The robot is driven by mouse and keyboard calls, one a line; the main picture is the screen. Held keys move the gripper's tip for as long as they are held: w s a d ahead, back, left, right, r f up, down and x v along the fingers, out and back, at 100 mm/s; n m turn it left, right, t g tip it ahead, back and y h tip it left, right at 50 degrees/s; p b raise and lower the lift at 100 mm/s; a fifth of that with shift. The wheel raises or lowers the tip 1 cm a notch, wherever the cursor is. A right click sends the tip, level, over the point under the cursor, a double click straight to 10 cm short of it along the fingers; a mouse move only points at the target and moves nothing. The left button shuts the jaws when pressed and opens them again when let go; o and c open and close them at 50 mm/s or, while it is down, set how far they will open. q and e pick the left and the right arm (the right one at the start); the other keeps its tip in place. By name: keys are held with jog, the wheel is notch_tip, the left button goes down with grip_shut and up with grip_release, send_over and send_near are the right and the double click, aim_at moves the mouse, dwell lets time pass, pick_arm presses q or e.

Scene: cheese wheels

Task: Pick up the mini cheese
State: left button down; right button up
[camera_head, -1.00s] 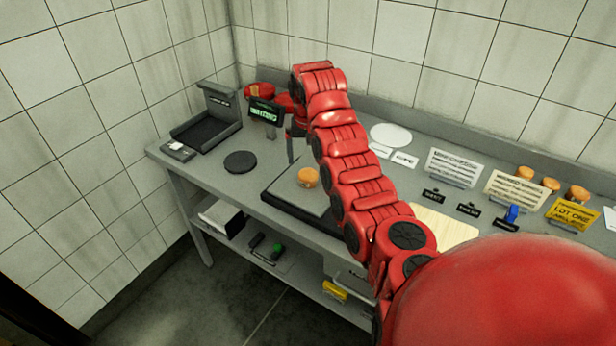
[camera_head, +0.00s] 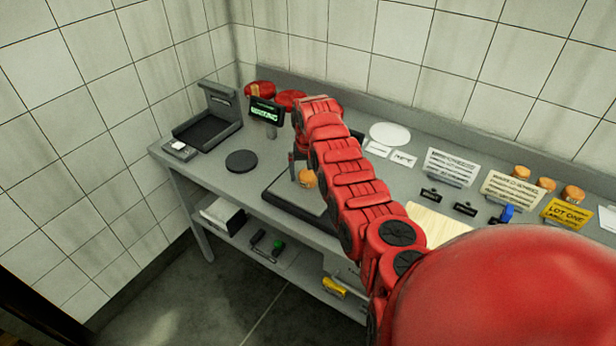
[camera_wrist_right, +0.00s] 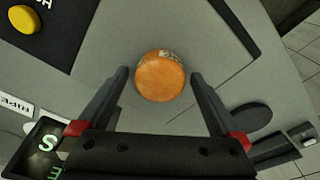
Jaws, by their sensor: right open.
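The mini cheese (camera_head: 307,178) is a small orange round with a pale label, standing on the grey plate of the scale (camera_head: 281,191). In the right wrist view the mini cheese (camera_wrist_right: 160,77) lies between and just ahead of the two dark fingertips, with a gap on each side. My right gripper (camera_wrist_right: 159,72) is open and empty. In the head view my right gripper (camera_head: 298,167) is beside the cheese, partly hidden by my red arm. The arm also hides part of the scale. My left gripper is not in view.
A lit green display (camera_head: 265,112) stands behind the scale. A black disc (camera_head: 241,161) and a black open box (camera_head: 208,125) are to the left. Red wheels (camera_head: 290,97) lie at the back. Several orange cheeses (camera_head: 546,184), signs and a pale board (camera_head: 440,222) are to the right.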

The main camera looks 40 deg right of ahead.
jog(key=c, duration=1.4)
